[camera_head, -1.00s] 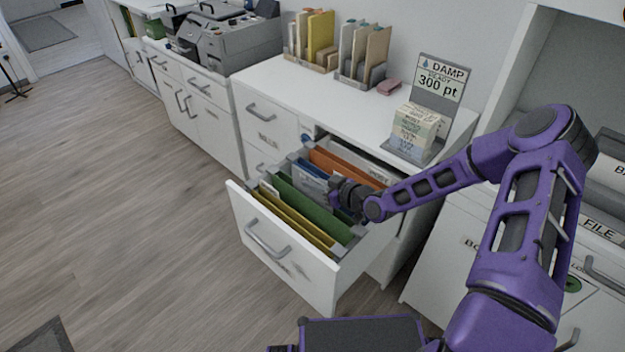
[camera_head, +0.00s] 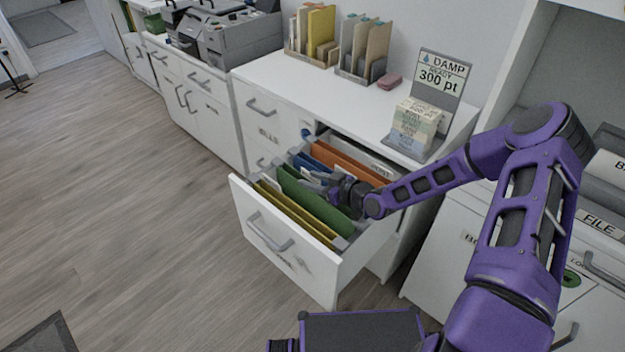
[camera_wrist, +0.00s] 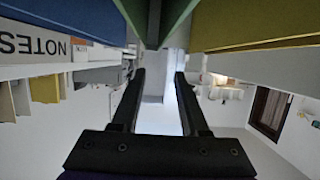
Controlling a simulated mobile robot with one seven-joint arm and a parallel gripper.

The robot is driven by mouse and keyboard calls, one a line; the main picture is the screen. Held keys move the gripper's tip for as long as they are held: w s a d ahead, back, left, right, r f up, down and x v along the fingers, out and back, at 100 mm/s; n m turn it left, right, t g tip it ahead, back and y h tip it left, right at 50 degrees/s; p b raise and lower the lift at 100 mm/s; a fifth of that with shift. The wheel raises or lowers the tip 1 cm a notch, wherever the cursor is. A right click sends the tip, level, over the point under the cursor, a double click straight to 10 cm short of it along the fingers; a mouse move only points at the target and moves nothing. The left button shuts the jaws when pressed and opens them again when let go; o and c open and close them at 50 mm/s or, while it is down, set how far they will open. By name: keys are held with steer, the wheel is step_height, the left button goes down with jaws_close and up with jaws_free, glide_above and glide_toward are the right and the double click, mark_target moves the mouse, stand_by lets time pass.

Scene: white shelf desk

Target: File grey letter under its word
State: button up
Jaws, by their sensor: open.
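The open drawer (camera_head: 300,262) holds hanging folders. Yellow (camera_head: 272,212) and green (camera_head: 305,200) ones are at the front, blue (camera_head: 310,165) behind, and orange (camera_head: 350,163) at the back. My gripper (camera_head: 312,186) is low over the drawer, between the green and blue folders. In the wrist view, my open fingers (camera_wrist: 160,72) point at the green folder (camera_wrist: 155,20), with blue (camera_wrist: 80,15) and yellow (camera_wrist: 250,25) to either side. I cannot make out a grey letter for certain; pale surfaces show near the fingers.
A DAMP sign (camera_head: 440,78) stands on the white counter (camera_head: 300,95) above a stack of paper blocks (camera_head: 415,125). Upright file sorters (camera_head: 362,50) and a pink block (camera_head: 389,82) are at the back. The floor left of the drawer is clear.

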steer(key=shift+s+d+f, duration=0.2)
steer(key=shift+s+f, duration=0.05)
steer(key=shift+f, duration=0.05)
steer(key=p+v, duration=0.2)
steer(key=v, duration=1.5)
steer(key=shift+r+p, duration=0.25)
steer(key=shift+p, duration=0.05)
